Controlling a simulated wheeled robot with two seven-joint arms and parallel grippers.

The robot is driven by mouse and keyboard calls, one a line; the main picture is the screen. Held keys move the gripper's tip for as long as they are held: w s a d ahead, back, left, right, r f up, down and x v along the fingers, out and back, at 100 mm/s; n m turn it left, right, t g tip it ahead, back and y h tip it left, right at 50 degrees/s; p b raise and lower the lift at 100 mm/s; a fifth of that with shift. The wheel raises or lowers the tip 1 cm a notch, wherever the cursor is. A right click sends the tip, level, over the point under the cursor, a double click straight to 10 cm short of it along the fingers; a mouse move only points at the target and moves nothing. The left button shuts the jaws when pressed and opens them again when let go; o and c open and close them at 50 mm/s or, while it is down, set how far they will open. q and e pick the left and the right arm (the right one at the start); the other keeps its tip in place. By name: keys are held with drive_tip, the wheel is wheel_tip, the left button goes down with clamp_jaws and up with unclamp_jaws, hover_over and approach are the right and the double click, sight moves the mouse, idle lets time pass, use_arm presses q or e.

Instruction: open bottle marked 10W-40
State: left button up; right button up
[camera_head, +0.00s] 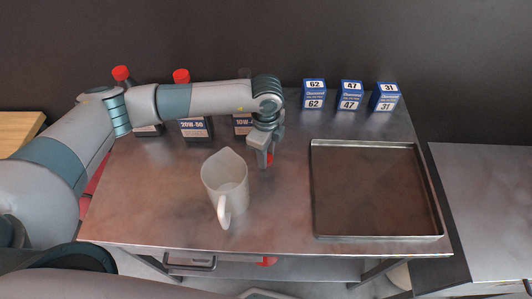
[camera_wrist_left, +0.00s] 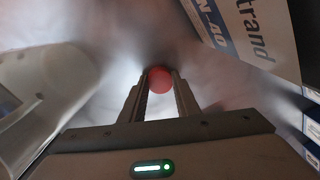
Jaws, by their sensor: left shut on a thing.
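The bottle marked 10W-40 (camera_head: 243,126) stands upright at the back of the steel table, partly hidden behind my left arm. Its label also shows at the upper right of the left wrist view (camera_wrist_left: 212,28). My left gripper (camera_head: 267,159) points down in front and to the right of this bottle. It is shut on a red cap (camera_wrist_left: 160,79), which is apart from the bottle and low over the table. My right gripper is not in view.
The 20W-50 bottle (camera_head: 195,129) and another red-capped bottle (camera_head: 122,73) stand to the left. A pale jug (camera_head: 225,181) stands in front of the gripper. A shallow tray (camera_head: 313,190) lies at right, with blue boxes (camera_head: 350,94) behind it. The table's left front is clear.

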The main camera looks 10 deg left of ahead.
use_arm(q)
drive_tip(key=shift+f, duration=0.15)
drive_tip(key=o, duration=1.1)
drive_tip(key=shift+o, duration=0.2)
drive_tip(key=shift+r, duration=0.25)
drive_tip(key=shift+r, duration=0.3)
wheel_tip(320, 180, up, 11)
drive_tip(key=b, duration=0.4)
drive_tip(key=shift+r+b, duration=0.15)
drive_tip(key=shift+b, duration=0.15)
